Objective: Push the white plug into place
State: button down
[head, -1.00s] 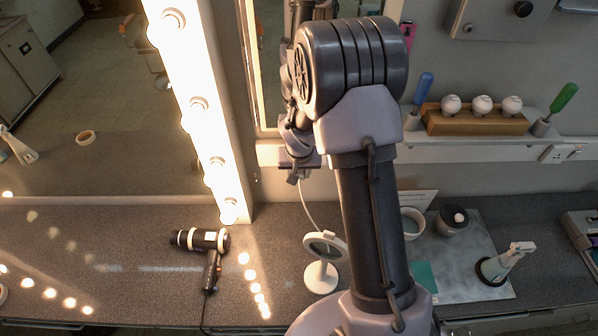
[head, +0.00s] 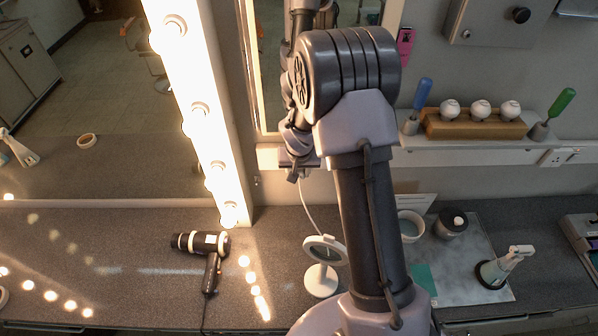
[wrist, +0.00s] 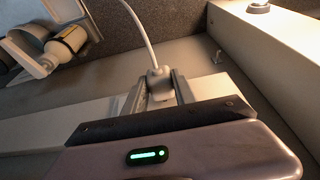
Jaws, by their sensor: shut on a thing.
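The white plug (wrist: 160,88) is between the two fingers of my gripper (wrist: 162,86) in the wrist view, with its white cord rising from it. My gripper is shut on it. In the head view my gripper (head: 297,172) is small and dark, at the pale wall rail (head: 268,157) below the framed mirror. The cord (head: 308,208) hangs from there to the counter. The plug's front end and any socket ahead of it are hidden, so I cannot tell whether they touch.
A lit bulb strip (head: 205,120) stands left of my gripper. A round stand mirror (head: 322,265) and a hair dryer (head: 205,250) are on the counter below. A wall socket (head: 557,157) is at far right. A wooden bulb holder (head: 470,126) sits on the right shelf.

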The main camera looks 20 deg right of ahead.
jog(key=shift+w+d, duration=0.15)
jog(key=shift+w, duration=0.15)
jog(key=shift+c, duration=2.3)
grip_release()
jog(key=p+v, duration=0.2)
jog(key=v, duration=0.4)
jog(key=shift+p, duration=0.3)
jog(key=shift+r, duration=0.1)
jog(key=v, duration=1.7)
